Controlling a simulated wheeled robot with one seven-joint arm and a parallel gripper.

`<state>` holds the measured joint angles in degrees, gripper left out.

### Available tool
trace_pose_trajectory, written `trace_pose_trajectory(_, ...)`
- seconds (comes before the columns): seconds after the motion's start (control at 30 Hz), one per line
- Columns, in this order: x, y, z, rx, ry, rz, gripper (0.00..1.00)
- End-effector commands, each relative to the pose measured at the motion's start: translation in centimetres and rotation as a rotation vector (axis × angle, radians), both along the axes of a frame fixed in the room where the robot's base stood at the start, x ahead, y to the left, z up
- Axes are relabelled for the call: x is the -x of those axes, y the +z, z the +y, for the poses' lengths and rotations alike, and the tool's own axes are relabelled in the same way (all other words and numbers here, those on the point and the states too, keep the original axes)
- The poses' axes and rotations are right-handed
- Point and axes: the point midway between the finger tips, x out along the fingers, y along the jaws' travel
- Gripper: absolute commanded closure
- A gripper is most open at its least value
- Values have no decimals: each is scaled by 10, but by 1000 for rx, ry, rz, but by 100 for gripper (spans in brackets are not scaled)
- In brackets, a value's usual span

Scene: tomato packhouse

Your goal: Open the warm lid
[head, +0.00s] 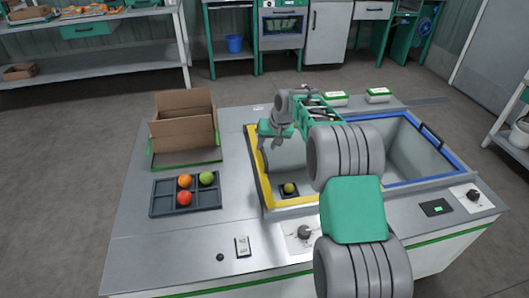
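A sunken basin in the counter has a yellow rim (257,165) on its left part and a blue rim (395,117) on its right part. A dark handle (432,135) sits at the blue right edge. No lid clearly marked warm can be made out; my arm hides much of the middle. A greenish tomato (289,188) rests on a small dark pad inside the yellow-rimmed part. My gripper (268,150) is above the yellow rim's left side, fingers pointing down. Whether it touches anything, and its finger gap, cannot be told.
Left of the basin, a dark tray (160,203) holds orange, red and green tomatoes, with an open cardboard box (186,140) behind. A knob (304,232) and a small switch plate (242,246) lie in front. Two green-white boxes (377,95) stand behind.

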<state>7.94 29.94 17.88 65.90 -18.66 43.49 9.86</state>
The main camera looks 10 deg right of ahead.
Motion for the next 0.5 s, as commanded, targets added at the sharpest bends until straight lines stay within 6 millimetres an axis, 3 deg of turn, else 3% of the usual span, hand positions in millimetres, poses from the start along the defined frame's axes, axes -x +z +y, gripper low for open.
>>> trace_pose_trajectory(0.03, -3, -11, 2, 0, 0, 2, 64)
trace_pose_trajectory(0.2, -12, -29, 6, 0, 1, 0, 64)
trace_pose_trajectory(0.5, -13, -31, 6, 1, 0, -2, 66)
